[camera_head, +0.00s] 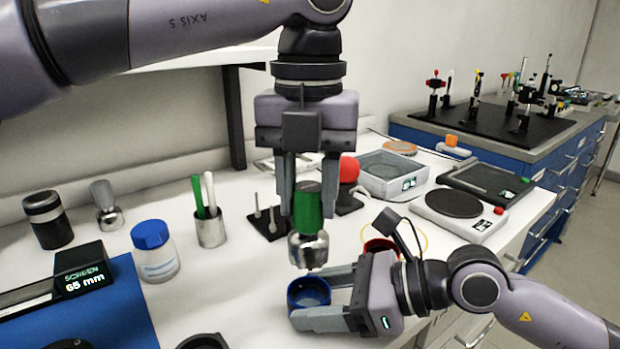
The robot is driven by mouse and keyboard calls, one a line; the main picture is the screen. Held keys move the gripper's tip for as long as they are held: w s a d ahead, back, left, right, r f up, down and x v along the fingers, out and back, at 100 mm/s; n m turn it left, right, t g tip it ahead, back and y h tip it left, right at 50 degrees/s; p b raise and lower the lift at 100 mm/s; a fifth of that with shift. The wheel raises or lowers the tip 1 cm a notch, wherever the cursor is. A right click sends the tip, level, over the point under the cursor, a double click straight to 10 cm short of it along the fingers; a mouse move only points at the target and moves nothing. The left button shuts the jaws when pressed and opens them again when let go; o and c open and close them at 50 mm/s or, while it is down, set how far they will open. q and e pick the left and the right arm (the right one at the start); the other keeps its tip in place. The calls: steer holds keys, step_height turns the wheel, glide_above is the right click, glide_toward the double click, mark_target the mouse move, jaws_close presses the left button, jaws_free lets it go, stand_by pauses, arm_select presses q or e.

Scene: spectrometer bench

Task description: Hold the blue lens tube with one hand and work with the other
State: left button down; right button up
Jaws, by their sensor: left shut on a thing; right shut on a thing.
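The blue lens tube (309,292) is a short ring with its open mouth facing up, low in the middle of the view. My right gripper (325,297) comes in from the right and is shut on it, one finger on its far side and one on its near side. My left gripper (307,208) points straight down and is shut on a tool with a green handle (308,200) and a rounded metal head (308,249). The metal head hangs upright just above the tube's mouth; a small gap seems to show between them. The tube's inside is only partly visible.
A blue-capped jar (154,252), a metal cup with green and white sticks (209,228) and a black jar (47,220) stand to the left. A blue screen stand (120,300) is front left.

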mark_target(309, 236)
arm_select(q)
steer(key=shift+f, duration=0.15)
steer(key=shift+f, duration=2.4)
steer(key=shift+f, duration=0.2)
steer(key=shift+f, duration=0.55)
steer(key=shift+m, duration=0.3)
